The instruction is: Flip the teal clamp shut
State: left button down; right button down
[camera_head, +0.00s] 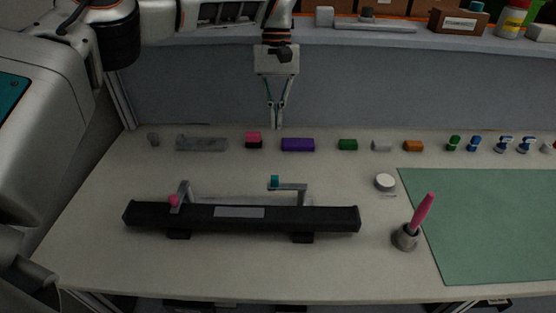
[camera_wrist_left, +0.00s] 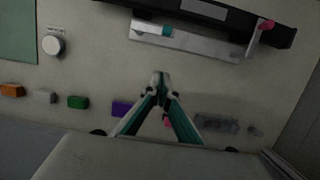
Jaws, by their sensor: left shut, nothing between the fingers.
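The black dashboard module (camera_head: 330,218) lies along the front left of the table and also shows at the top of the left wrist view (camera_wrist_left: 225,12). The teal clamp (camera_head: 275,182) is a teal-tipped grey arm on its right part, reaching left from a short upright; its teal tip shows in the left wrist view (camera_wrist_left: 167,31). A pink-tipped clamp (camera_head: 174,200) is on the module's left part, its pink tip low at the module. My left gripper (camera_head: 276,126) points down, shut and empty, behind the module above the row of blocks. My right gripper is not in view.
Several small blocks, including a purple one (camera_head: 298,144) and a green one (camera_head: 348,145), line the table's back. A white round knob (camera_head: 385,182), a cup with a pink tool (camera_head: 406,238) and a green mat (camera_head: 490,220) are to the right.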

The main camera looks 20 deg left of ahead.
pick_arm(q)
jog(key=s+d+f, duration=0.1)
jog(key=s+f, duration=0.5)
jog(key=f, duration=0.3)
jog(key=shift+s+d+f, duration=0.15)
jog(key=shift+d+f, duration=0.2)
jog(key=shift+d, duration=0.05)
dwell(0.5)
